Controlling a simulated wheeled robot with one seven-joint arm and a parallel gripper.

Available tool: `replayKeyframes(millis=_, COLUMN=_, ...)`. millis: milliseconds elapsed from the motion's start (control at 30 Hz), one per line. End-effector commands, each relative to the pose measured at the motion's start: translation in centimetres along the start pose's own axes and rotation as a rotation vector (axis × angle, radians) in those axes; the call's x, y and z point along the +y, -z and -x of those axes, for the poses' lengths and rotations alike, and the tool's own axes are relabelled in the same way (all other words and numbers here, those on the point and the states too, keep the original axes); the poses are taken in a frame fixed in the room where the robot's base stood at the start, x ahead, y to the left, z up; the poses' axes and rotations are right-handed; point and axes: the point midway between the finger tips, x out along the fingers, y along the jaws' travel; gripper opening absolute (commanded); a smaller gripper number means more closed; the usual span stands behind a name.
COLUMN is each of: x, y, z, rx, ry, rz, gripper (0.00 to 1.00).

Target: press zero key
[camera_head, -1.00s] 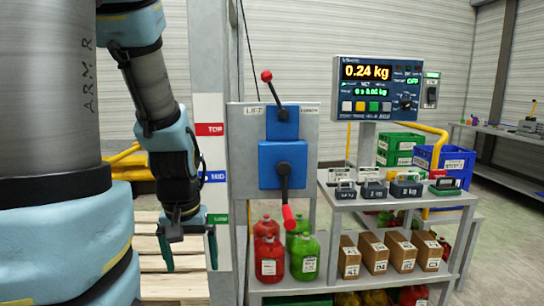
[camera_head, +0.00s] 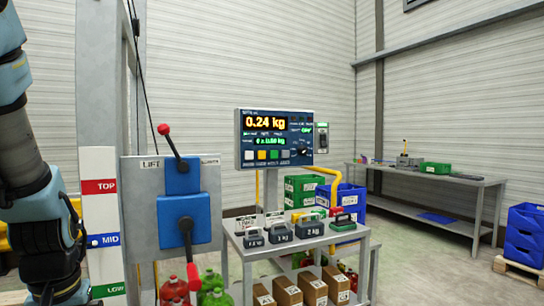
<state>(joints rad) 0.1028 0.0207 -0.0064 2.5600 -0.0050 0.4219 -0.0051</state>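The scale indicator (camera_head: 275,165) is a dark blue panel on a post, right of the lift post. Its display (camera_head: 264,122) reads 0.24 kg in orange, with a smaller green readout below. A row of coloured keys lies under the readouts: white (camera_head: 249,155), yellow (camera_head: 262,155), green (camera_head: 274,155) and blue (camera_head: 286,154). The key labels are too small to read, so I cannot tell which is zero. My arm hangs at the left edge. My gripper's upper part (camera_head: 66,288) is at the bottom left, far from the panel. Its fingers are cut off by the frame.
The lift panel (camera_head: 140,215) with red-knobbed levers stands between my arm and the indicator. A table (camera_head: 330,238) with several weights is below the indicator. Green crates (camera_head: 303,190) and blue crates (camera_head: 350,197) are behind. A workbench (camera_head: 440,182) stands farther right.

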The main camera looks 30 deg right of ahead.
Motion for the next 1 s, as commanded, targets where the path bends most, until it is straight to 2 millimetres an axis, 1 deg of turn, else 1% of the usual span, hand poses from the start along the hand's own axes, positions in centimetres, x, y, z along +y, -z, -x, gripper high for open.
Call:
replayKeyframes(millis=200, x=0.00, y=0.00, z=0.00, rx=0.000, ry=0.000, rz=0.000, gripper=0.99)
replayKeyframes(millis=1000, x=0.00, y=0.00, z=0.00, rx=0.000, ry=0.000, rz=0.000, gripper=0.09)
